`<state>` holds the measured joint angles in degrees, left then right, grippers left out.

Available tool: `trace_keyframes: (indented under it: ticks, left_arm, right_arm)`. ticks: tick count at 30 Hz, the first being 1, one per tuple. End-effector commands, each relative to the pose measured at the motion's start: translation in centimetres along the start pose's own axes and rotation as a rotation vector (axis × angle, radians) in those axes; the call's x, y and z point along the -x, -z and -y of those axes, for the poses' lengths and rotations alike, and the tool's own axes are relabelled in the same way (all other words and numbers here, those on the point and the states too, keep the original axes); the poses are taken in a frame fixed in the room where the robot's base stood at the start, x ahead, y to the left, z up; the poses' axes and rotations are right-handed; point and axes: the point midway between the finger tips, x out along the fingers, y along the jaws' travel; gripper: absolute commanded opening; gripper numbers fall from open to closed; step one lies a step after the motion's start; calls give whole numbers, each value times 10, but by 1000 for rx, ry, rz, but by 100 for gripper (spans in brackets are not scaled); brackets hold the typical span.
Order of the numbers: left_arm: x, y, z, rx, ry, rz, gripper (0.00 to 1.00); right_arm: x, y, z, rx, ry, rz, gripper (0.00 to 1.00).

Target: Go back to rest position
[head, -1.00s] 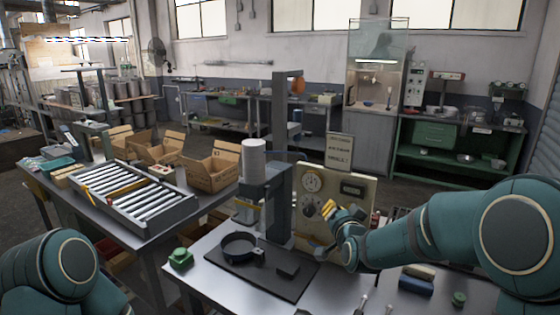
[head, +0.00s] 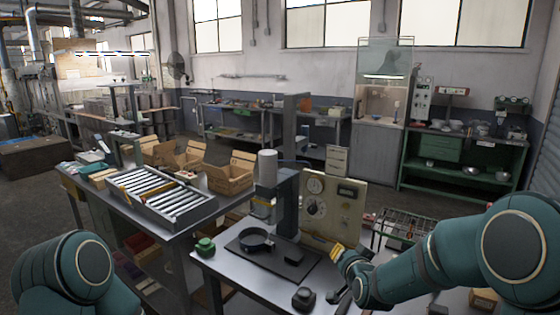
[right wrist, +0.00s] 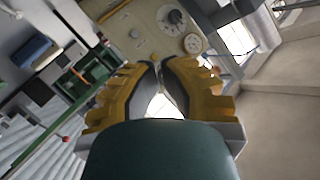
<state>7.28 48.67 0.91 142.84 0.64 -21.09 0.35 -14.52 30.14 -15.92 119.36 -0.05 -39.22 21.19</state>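A round black pan (head: 256,239) lies on the dark mat (head: 240,257) on the metal table, at the foot of a press-like machine with a white cylinder (head: 267,167). My right gripper (head: 339,250) is in front of the lower right part of the beige control panel (head: 336,205), apart from the pan. In the right wrist view its yellow-padded fingers (right wrist: 161,68) meet at the tips with nothing between them. The panel's dials (right wrist: 176,17) show beyond them. Of my left arm, only a teal joint shows at the lower left; its gripper is out of view.
A green button-like object (head: 204,246) sits on the table's left edge. A dark knob-like object (head: 304,298) is at the front. A wire rack (head: 403,226) is behind my right arm.

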Motion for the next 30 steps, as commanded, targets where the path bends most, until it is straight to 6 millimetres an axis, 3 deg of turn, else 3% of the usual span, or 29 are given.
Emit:
trace_keyframes:
  ticks: [1,8,15,18,21,24,30]
  left_arm:
    - [-11,-1,4,0,0,0,70]
    - [-33,-7,12,-3,-1,10,70]
    - [-57,-14,21,-6,-2,20,70]
    - [-66,-16,25,-7,-3,24,70]
    - [-73,-19,27,-8,-3,28,70]
    - [-77,-20,29,-9,-3,30,70]
    - [-77,-20,29,-9,-3,31,70]
  right_arm:
    - [-2,-38,-22,14,-33,70,0]
    - [21,-176,-90,76,-134,378,0]
    - [82,-311,-144,113,-189,727,0]
    - [114,-357,-159,119,-193,867,0]
    - [143,-390,-166,121,-186,978,0]
    - [162,-409,-169,120,-177,1050,0]
    - [174,-418,-170,120,-170,1091,0]
